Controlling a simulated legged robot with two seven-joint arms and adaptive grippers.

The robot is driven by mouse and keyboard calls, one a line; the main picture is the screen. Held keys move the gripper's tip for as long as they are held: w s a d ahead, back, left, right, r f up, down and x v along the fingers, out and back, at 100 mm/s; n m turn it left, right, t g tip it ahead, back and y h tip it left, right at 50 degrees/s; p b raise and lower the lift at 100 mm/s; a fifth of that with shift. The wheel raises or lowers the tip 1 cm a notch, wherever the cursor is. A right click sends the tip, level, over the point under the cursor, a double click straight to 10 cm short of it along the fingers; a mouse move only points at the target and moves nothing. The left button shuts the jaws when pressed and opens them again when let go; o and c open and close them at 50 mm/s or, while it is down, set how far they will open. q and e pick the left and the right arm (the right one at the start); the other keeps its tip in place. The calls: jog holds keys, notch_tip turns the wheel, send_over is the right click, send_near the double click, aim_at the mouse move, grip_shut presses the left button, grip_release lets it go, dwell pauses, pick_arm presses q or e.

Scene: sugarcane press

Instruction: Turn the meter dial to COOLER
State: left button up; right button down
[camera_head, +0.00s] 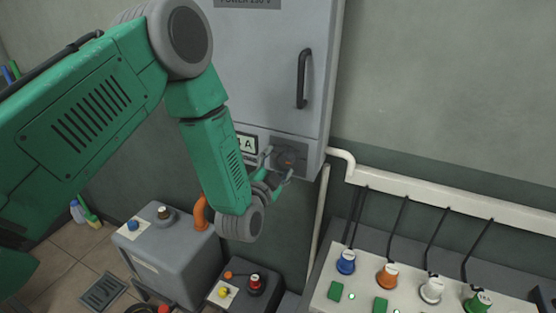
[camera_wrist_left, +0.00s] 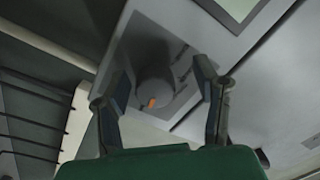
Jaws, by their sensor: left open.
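The meter dial (camera_wrist_left: 153,76) is a round grey knob with an orange mark, on a darker square plate. In the head view the dial (camera_head: 287,157) sits low on the grey power cabinet (camera_head: 262,62), partly hidden by my fingers. My left gripper (camera_head: 279,164) is open at the dial. In the left wrist view my left gripper (camera_wrist_left: 163,78) has one finger on each side of the knob, with gaps showing. I cannot tell whether a finger touches it. The COOLER marking is not readable. My right gripper is not in view.
A display ending in "A" (camera_head: 247,144) is left of the dial, partly behind my arm. A black door handle (camera_head: 303,78) is above. A white pipe (camera_head: 440,190) runs right. A panel with coloured knobs (camera_head: 345,262) stands lower right. A grey tank (camera_head: 180,255) stands lower left.

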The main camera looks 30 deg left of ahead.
aim_at(290, 163)
pick_arm(q)
jog(key=shift+w+d+r, duration=0.1)
jog(key=shift+w+d, duration=0.1)
jog(key=shift+d, duration=0.2)
jog(key=shift+w+d+r, duration=0.1)
jog(key=shift+d+r, duration=0.1)
jog(key=shift+d, duration=1.05)
jog(key=c, duration=0.5)
jog(key=shift+a, duration=0.2)
jog(key=c, duration=0.7)
jog(key=shift+o, duration=0.3)
jog(key=shift+s+a, duration=0.25)
jog(key=shift+a, duration=0.1)
jog(key=shift+w+a+f, duration=0.1)
jog(key=shift+a+f, duration=0.2)
jog(key=shift+a, duration=0.2)
jog(key=shift+d, duration=0.1)
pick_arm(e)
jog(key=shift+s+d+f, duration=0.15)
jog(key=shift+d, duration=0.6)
pick_arm(q)
jog(key=shift+d, duration=0.1)
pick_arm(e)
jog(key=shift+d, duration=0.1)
